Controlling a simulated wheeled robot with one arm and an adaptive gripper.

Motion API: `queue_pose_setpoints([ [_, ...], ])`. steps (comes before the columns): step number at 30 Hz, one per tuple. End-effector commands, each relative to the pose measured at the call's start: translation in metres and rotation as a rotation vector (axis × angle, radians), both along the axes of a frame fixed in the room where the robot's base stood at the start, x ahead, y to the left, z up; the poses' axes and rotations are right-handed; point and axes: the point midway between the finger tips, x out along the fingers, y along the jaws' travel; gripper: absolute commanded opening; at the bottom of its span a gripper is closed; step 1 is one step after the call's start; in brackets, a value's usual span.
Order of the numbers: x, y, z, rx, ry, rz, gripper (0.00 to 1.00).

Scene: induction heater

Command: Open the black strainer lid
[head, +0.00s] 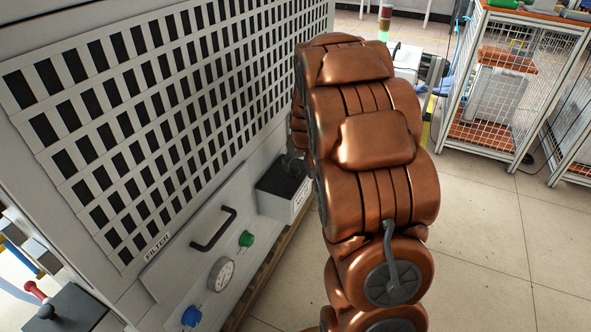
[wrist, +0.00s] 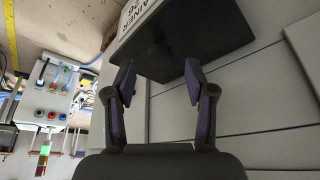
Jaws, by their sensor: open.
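The black strainer lid (wrist: 205,42) shows in the wrist view as a dark flat plate with a round black knob (wrist: 158,52) on it. The white strainer box (wrist: 135,14), with partly visible lettering ending in "AINER", is beside it. In the head view the lid (head: 280,182) lies shut on the white box (head: 278,207) at the cabinet's side, partly hidden by my arm. My gripper (wrist: 159,82) is open, its two fingers apart. The knob lies just beyond the fingertips, roughly between them in the picture; no contact is visible.
The grey cabinet with a slotted grille (head: 170,90) stands left of my arm. Its lower panel has a black handle (head: 214,229), green knob (head: 246,239), gauge (head: 221,274) and blue knob (head: 191,316). A mesh cage (head: 495,85) stands back right. Floor at right is clear.

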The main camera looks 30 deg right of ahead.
Motion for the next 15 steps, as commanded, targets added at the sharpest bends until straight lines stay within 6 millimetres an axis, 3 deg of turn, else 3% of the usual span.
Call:
queue_pose_setpoints([
  [6,0.009,-0.002,-0.023,0.001,0.001,0.001,0.55],
  [15,0.010,-0.002,-0.025,0.001,0.000,0.001,0.55],
])
